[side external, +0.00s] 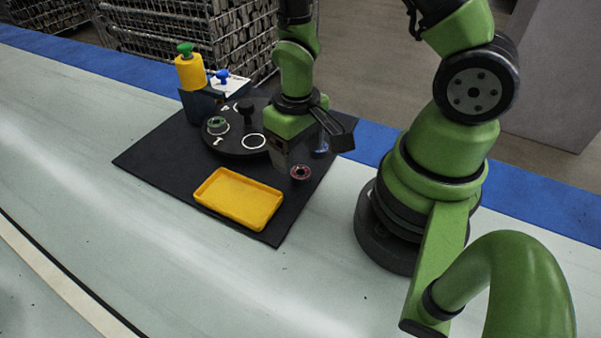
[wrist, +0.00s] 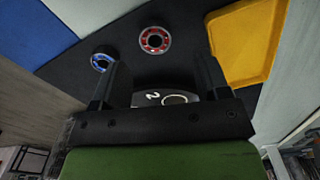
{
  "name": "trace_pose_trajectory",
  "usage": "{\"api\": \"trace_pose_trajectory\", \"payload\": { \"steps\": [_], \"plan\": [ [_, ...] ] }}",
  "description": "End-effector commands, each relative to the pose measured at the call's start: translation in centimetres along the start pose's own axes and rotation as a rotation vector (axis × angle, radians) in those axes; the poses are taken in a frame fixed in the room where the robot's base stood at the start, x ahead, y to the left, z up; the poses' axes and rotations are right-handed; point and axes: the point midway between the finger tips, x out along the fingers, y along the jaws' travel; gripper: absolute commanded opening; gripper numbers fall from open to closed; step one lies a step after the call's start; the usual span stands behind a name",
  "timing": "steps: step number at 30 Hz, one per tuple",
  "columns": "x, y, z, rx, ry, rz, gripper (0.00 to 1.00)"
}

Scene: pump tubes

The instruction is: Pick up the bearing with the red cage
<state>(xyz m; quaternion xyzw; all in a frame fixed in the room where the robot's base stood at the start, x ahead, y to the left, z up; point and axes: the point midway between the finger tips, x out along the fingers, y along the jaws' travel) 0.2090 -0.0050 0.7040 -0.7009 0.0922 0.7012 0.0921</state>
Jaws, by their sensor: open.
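The bearing with the red cage (side external: 300,172) lies flat on the black mat, right of the yellow tray in the side external view. In the wrist view the red-caged bearing (wrist: 155,40) shows at the upper middle, beyond the fingertips and between their lines. My gripper (wrist: 158,75) is open and empty, its two dark fingers apart. In the side external view my gripper (side external: 281,160) hangs just left of the red-caged bearing and does not appear to touch it. Its fingertips are hard to make out there.
A blue-caged bearing (wrist: 102,62) lies beside my left finger in the wrist view. The yellow tray (side external: 238,198) is on the mat (side external: 150,160). A round black plate (side external: 232,146) carries a green-caged bearing (side external: 217,125) and white rings. A yellow cylinder with green knob (side external: 190,72) stands behind.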

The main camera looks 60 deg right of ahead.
Motion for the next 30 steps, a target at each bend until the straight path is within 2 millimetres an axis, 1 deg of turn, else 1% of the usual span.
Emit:
{"api": "trace_pose_trajectory", "payload": {
  "steps": [2, 8, 12, 16, 22, 23, 24, 26, 27, 29, 30],
  "plan": [
    [0.6, 0.1, 0.1, 0.002, -0.003, 0.001, 0.69],
    [3.2, 0.6, 0.3, 0.003, -0.005, 0.001, 0.69],
    [4.6, 0.6, 0.3, 0.000, -0.003, 0.001, 0.69],
    [5.1, 0.5, 0.2, 0.000, 0.000, 0.000, 0.69],
    [5.1, 0.5, 0.2, 0.000, 0.000, 0.000, 0.69],
    [5.1, 0.5, 0.2, 0.000, 0.000, 0.000, 0.64],
    [5.1, 0.5, 0.2, 0.000, 0.000, 0.000, 0.55],
    [5.0, 0.5, 0.2, 0.000, 0.000, 0.000, 0.41],
    [5.0, 0.5, 0.2, 0.000, 0.000, 0.000, 0.32],
    [5.0, 0.5, 0.2, 0.000, 0.000, 0.000, 0.18],
    [5.0, 0.5, 0.2, 0.000, 0.000, 0.000, 0.14]
  ]
}}
